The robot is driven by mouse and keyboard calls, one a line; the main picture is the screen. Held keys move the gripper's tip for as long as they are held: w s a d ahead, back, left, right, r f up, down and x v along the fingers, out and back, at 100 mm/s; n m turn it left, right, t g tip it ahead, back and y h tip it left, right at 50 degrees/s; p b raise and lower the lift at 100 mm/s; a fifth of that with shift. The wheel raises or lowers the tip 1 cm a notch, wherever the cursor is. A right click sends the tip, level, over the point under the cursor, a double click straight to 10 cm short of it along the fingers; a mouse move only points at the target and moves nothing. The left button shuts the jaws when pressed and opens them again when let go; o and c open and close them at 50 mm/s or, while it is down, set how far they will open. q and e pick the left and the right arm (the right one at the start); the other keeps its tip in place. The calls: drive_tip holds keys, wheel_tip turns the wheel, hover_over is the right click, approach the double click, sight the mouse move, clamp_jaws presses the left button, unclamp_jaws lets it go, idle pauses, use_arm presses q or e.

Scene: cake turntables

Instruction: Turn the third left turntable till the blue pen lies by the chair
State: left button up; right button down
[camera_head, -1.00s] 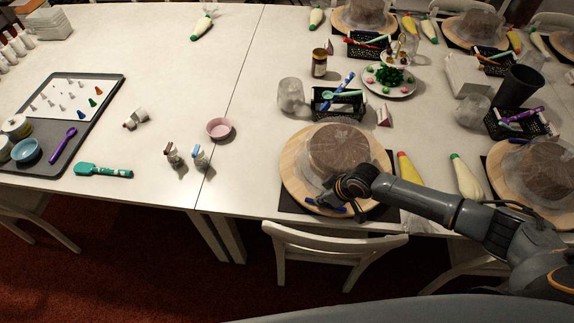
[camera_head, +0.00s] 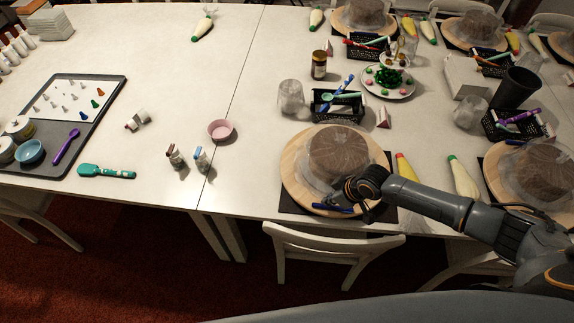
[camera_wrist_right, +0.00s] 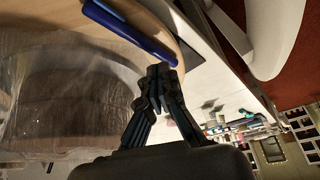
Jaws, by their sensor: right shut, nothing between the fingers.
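The round wooden turntable (camera_head: 293,170) stands at the table's front edge, with a chocolate cake under clear wrap (camera_head: 337,152) on it. The blue pen (camera_head: 333,209) lies on the turntable's front rim, close to the white chair (camera_head: 318,243). In the right wrist view the blue pen (camera_wrist_right: 132,32) lies across the wooden rim, just beyond my fingertips. My right gripper (camera_head: 364,207) is shut and empty at the front right of the turntable, right of the pen. In the right wrist view its fingertips (camera_wrist_right: 160,74) are by the rim; contact cannot be told. My left gripper is out of view.
A black basket (camera_head: 338,104) stands behind the turntable. Yellow and green piping bags (camera_head: 462,177) lie to its right, beside another turntable (camera_head: 497,187). A pink bowl (camera_head: 221,130) and two shakers stand to the left. The table left of the turntable is mostly clear.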

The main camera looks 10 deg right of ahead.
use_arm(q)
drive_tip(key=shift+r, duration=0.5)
use_arm(e)
drive_tip(key=shift+s+r, duration=0.1)
drive_tip(key=shift+r, duration=0.45)
wheel_tip(320, 180, up, 3)
drive_tip(key=p, duration=0.2)
drive_tip(key=shift+f+p, duration=0.1)
drive_tip(key=shift+p, duration=0.3)
drive_tip(key=shift+r+b, duration=0.2)
drive_tip(key=shift+b, duration=0.15)
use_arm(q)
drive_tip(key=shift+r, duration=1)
use_arm(e)
drive_tip(key=shift+r, duration=1.4)
drive_tip(key=shift+a, duration=0.1)
